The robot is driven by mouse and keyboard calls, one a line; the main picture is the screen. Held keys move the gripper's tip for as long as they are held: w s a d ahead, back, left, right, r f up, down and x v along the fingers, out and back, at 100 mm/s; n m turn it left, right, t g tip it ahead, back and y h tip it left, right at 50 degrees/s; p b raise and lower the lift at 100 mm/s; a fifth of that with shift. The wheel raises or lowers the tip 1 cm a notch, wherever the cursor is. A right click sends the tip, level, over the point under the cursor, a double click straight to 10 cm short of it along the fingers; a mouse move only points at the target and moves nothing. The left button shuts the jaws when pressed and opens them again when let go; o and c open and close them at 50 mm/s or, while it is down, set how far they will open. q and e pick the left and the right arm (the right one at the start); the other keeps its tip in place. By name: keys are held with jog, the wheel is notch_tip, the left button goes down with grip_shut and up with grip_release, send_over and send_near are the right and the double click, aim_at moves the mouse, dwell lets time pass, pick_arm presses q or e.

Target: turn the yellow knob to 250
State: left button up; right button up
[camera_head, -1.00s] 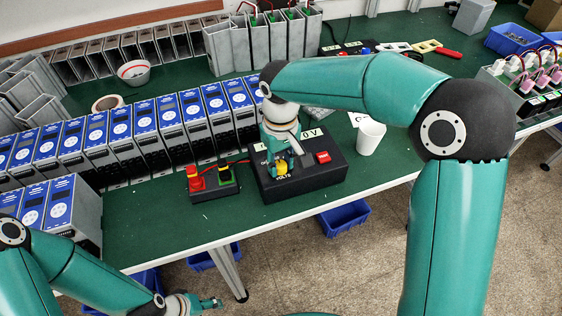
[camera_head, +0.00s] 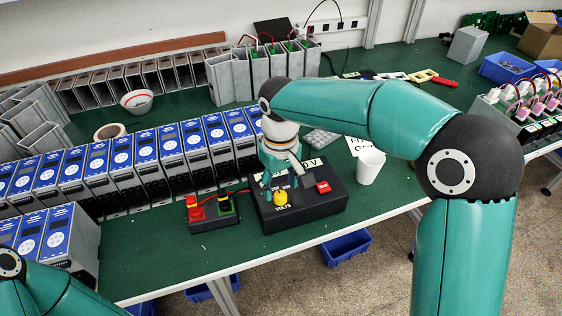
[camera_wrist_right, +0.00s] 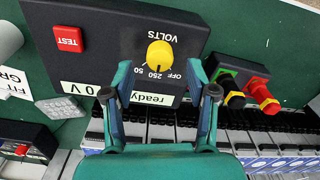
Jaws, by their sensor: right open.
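The yellow knob (camera_head: 281,198) sits on the front part of a black box (camera_head: 315,207) marked VOLTS, with a dial reading OFF, 250 and a partly hidden number. In the right wrist view the knob (camera_wrist_right: 160,54) is beyond and between my right fingertips, not gripped. I cannot tell its exact pointing. My right gripper (camera_wrist_right: 160,74) is open and empty. In the head view the right gripper (camera_head: 279,180) is just behind the knob, over the box. The box's labels (camera_wrist_right: 150,98) read "ready" and "0 V". My left gripper is out of view.
A red button (camera_wrist_right: 68,39) marked TEST is on the same box. A small block with red and green terminals (camera_head: 213,209) stands left of it. A row of blue-fronted units (camera_head: 120,158) lies behind. A white cup (camera_head: 369,166) stands to the right.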

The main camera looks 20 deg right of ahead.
aim_at(281, 195)
notch_tip(281, 195, up, 9)
dwell(0.3)
jog(key=shift+f, duration=0.15)
dwell(0.3)
